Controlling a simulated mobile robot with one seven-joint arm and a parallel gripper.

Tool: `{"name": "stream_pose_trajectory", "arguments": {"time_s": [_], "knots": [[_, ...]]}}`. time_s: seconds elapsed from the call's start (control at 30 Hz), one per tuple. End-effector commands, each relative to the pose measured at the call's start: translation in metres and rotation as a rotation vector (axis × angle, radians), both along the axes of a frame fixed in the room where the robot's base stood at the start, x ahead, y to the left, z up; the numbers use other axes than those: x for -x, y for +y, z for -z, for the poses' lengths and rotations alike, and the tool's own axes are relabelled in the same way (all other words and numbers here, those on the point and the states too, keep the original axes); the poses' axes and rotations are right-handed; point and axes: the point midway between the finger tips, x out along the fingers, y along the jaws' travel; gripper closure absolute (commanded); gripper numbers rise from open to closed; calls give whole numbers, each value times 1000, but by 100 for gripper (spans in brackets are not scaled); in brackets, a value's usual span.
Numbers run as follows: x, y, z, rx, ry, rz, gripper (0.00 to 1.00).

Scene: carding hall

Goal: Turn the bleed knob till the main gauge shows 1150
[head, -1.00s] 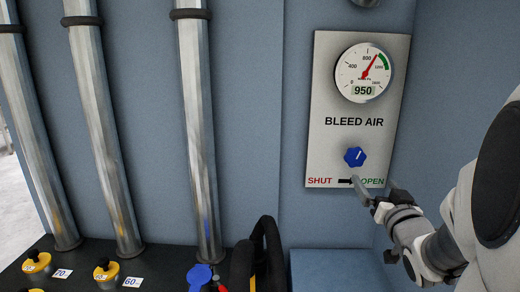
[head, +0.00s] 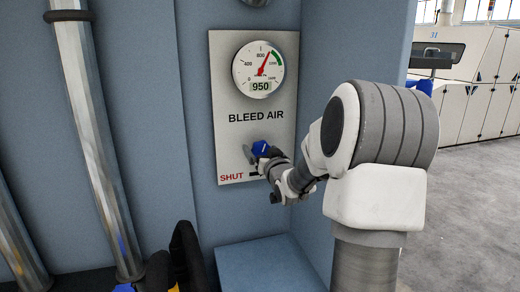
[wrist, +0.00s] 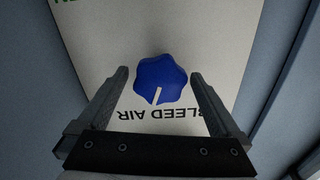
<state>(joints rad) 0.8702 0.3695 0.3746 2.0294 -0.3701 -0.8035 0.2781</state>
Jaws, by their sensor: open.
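The blue bleed knob (head: 261,148) sits low on a pale panel marked BLEED AIR (head: 222,120). In the wrist view the lobed knob (wrist: 160,82) has a white pointer line and lies between and just beyond my open fingers, with a gap on each side. My gripper (head: 262,160) is at the knob in the head view and partly hides it. The wrist view shows my gripper (wrist: 160,95) open and empty. The main gauge (head: 258,69) has a red needle and a readout of 950. The SHUT label shows; the OPEN label is hidden behind my arm.
A blue ledge (head: 270,265) juts out below the panel. Metal pipes (head: 95,130) run up the wall at left, with a dark looped handle (head: 186,255) near the bottom. Open grey floor (head: 470,200) and pale cabinets (head: 480,80) lie at right.

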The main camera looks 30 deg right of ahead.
Motion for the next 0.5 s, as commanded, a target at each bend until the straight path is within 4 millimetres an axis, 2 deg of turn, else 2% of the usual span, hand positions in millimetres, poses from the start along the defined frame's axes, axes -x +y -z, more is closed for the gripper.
{"name": "stream_pose_trajectory", "arguments": {"time_s": [0.13,0.4,0.5], "knots": [[-6,-2,0,-1,0,0,0],[-7,-2,0,0,0,0,0],[-7,-2,0,0,0,1,18]]}}
